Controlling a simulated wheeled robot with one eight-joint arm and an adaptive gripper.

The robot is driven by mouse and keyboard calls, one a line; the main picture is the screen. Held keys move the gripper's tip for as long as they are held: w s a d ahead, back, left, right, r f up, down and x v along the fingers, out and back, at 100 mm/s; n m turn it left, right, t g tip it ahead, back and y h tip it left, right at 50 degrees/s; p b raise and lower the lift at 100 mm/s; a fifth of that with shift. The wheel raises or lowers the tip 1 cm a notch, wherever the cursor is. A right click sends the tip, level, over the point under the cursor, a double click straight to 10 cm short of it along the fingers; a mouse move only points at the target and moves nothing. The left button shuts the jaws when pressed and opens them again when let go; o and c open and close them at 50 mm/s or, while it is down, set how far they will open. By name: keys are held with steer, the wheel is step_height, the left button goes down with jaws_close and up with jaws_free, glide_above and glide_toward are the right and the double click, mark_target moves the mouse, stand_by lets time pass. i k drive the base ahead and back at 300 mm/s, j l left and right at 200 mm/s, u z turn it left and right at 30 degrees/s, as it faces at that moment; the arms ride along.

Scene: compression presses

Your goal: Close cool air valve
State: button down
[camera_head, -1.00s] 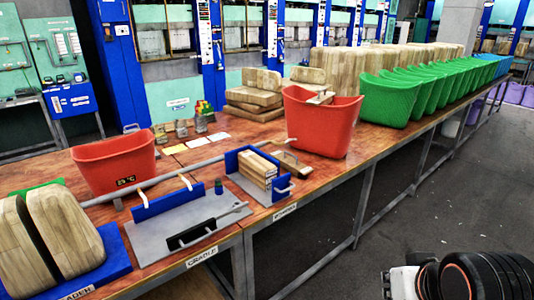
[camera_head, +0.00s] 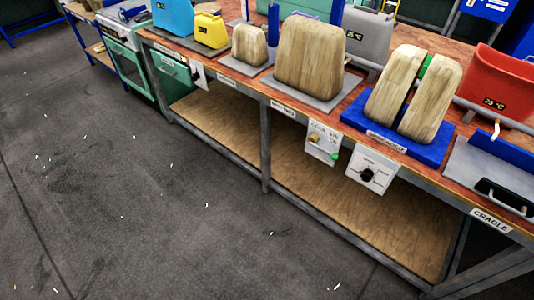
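A small white panel (camera_head: 322,142) hangs from the front edge of the bench, right of centre. Its lettering seems to begin with "COOL", but is too small to read surely. It carries a brass-coloured knob (camera_head: 314,137) and a green knob or light (camera_head: 335,155). A second white panel (camera_head: 357,180) to its right has a black rotary knob (camera_head: 367,175). I cannot tell the valve's setting. My gripper is not in view.
Above the panels, wooden blocks (camera_head: 310,58) and a blue stand (camera_head: 352,117) sit on the bench. A red bin (camera_head: 495,75) is at right. A lower wooden shelf (camera_head: 350,212) runs beneath. The grey floor (camera_head: 150,200) in front is clear but for small white scraps.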

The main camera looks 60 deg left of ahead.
mark_target(335, 156)
steer(key=u, duration=1.75)
